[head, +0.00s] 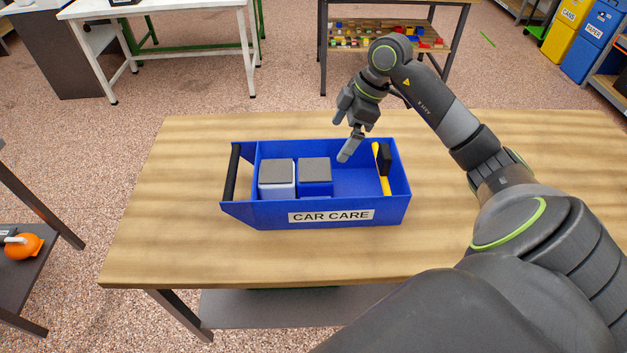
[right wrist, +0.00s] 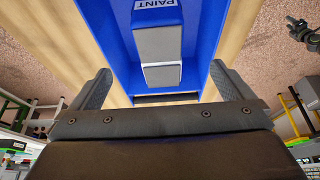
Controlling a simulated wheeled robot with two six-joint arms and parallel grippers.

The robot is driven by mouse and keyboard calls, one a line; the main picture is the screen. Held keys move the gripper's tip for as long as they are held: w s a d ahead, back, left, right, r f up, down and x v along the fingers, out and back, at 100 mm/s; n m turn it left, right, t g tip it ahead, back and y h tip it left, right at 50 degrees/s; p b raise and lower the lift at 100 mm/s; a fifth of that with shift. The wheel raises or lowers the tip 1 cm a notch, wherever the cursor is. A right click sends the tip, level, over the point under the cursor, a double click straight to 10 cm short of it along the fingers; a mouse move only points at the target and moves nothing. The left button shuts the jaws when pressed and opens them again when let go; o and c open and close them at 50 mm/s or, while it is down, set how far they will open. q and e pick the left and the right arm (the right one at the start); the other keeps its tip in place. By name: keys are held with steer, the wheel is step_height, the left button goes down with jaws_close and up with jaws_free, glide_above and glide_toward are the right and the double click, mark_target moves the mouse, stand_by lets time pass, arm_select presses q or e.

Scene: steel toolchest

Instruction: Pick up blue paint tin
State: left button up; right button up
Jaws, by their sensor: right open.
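The blue paint tin (head: 315,188) stands upright in the blue car care tote (head: 270,214), with a grey lid on top. It also shows in the right wrist view (right wrist: 157,42), with part of a PAINT label at the top edge. A white tin (head: 277,190) with a grey lid stands close to its left. My right gripper (head: 350,150) is open and empty above the tote, to the right of the blue tin and apart from it. Its spread fingers (right wrist: 160,72) show in the right wrist view. A small dark part at that view's right edge may be my left gripper.
A yellow-handled brush-like tool (head: 382,170) leans at the tote's right end. The tote's dark handle bar (head: 232,172) is at its left end. The wooden tabletop (head: 480,145) around the tote is clear. Other benches stand farther back.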

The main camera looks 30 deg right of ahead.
mark_target(316, 168)
steer(key=p+x, duration=0.1)
steer(key=x, duration=1)
steer(key=shift+r, duration=0.1)
steer(key=shift+w+p+x, duration=0.2)
steer(key=shift+p+x, duration=0.4)
steer(key=shift+x, duration=2.1)
steer(key=shift+a+r, duration=0.15)
steer(key=shift+c, duration=0.4)
steer(key=c, duration=1)
steer(key=shift+c, duration=0.3)
steer(key=shift+w+r, duration=0.1)
steer(key=shift+r, duration=0.05)
